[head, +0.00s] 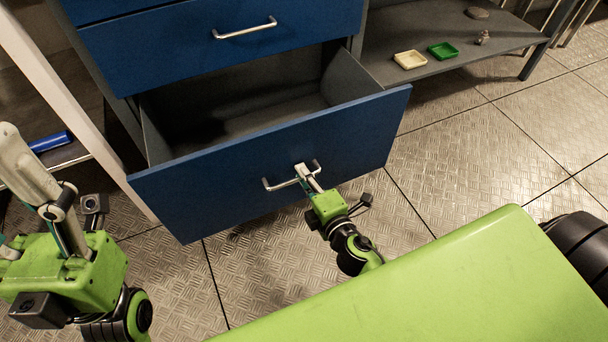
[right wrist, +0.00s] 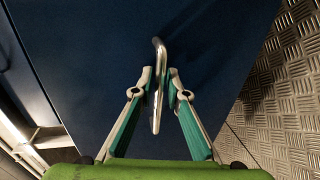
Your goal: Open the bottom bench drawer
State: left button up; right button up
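The bottom bench drawer has a blue front (head: 225,186) and grey inner walls, and it stands pulled well out of the bench. Its inside looks empty. My right gripper (head: 306,176) is at the drawer's metal handle (head: 280,185), near the handle's right end. In the right wrist view, the handle (right wrist: 157,105) runs between the two fingers of the right gripper (right wrist: 160,78), which are drawn in close on it. My left gripper (head: 40,185) is at the left of the head view, apart from the drawer; its finger opening is unclear.
An upper blue drawer (head: 270,45) with its own handle is shut. A grey shelf (head: 475,62) at right bears a cream tray (head: 409,60), a green tray (head: 443,50) and small lumps. A blue object (head: 50,142) lies at left. Tiled floor (head: 460,150) is clear at right.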

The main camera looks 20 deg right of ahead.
jog(key=v, duration=1.2)
dwell(0.5)
